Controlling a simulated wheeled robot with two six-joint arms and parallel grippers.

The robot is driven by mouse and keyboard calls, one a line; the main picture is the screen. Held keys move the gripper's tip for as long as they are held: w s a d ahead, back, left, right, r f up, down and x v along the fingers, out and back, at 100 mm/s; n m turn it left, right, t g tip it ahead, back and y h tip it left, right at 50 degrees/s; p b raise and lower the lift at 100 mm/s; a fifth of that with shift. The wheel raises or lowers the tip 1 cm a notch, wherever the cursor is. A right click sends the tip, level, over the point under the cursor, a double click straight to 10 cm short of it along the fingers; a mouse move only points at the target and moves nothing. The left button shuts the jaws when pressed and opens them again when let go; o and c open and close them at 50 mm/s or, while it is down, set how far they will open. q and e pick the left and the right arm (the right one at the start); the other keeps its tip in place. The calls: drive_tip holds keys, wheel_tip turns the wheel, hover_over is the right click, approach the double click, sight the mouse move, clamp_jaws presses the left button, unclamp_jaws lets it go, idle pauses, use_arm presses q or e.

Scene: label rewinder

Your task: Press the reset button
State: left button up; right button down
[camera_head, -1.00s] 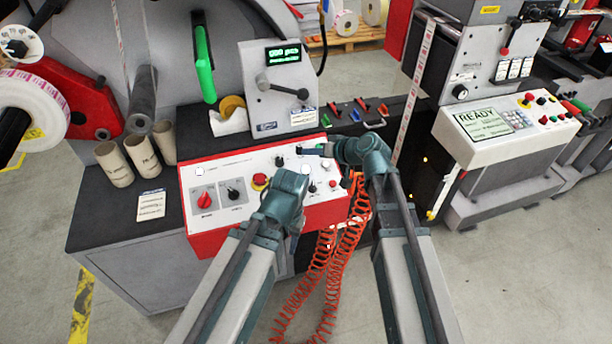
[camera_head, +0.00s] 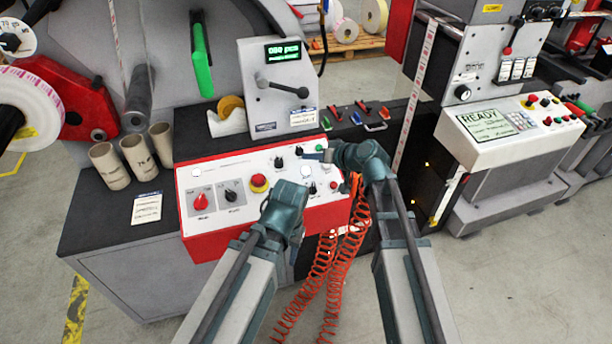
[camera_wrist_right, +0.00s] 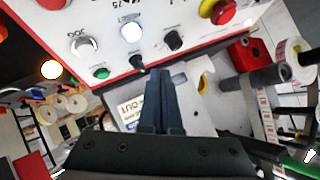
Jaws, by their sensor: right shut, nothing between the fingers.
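The red-edged white control panel (camera_head: 232,215) carries several knobs and buttons. A white lit button (camera_head: 306,172) sits on its right half, and also shows in the right wrist view (camera_wrist_right: 131,32). My right gripper (camera_head: 327,156) is shut and empty above the panel's upper right part. In the right wrist view its fingers (camera_wrist_right: 168,76) point toward the panel edge, near a black knob (camera_wrist_right: 137,62), apart from the white button. My left arm's wrist covers part of the panel; its fingers are hidden.
A red emergency button (camera_head: 259,182) and a red rotary switch (camera_head: 200,201) are on the panel's left half. A green button (camera_wrist_right: 101,73) is near my right fingers. Orange coiled hoses (camera_head: 335,270) hang between my arms. A lever box (camera_head: 278,85) stands behind the panel.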

use_arm(q)
drive_tip(key=shift+f+b, duration=1.8)
drive_tip(key=shift+f, duration=0.55)
use_arm(e)
drive_tip(key=shift+w+a+f, duration=0.1)
drive_tip(key=shift+w+f, duration=0.1)
drive_tip(key=shift+f, duration=0.55)
drive_tip(key=shift+w+a+f, duration=0.1)
drive_tip(key=shift+w+f, duration=0.15)
drive_tip(key=shift+f, duration=0.55)
drive_tip(key=shift+w+f, duration=0.2)
drive_tip(key=shift+f, duration=0.55)
use_arm(q)
drive_tip(key=shift+f+b, duration=0.35)
use_arm(e)
drive_tip(key=shift+w+f, duration=0.1)
drive_tip(key=shift+f, duration=0.3)
use_arm(q)
drive_tip(key=shift+f+b, duration=0.4)
drive_tip(key=shift+b, duration=0.05)
use_arm(e)
drive_tip(key=shift+w+a+f, duration=0.1)
drive_tip(key=shift+f, duration=0.3)
drive_tip(key=shift+r, duration=0.1)
use_arm(q)
drive_tip(key=shift+r+p, duration=0.85)
use_arm(e)
drive_tip(key=shift+s+r, duration=0.25)
drive_tip(key=shift+r, duration=0.5)
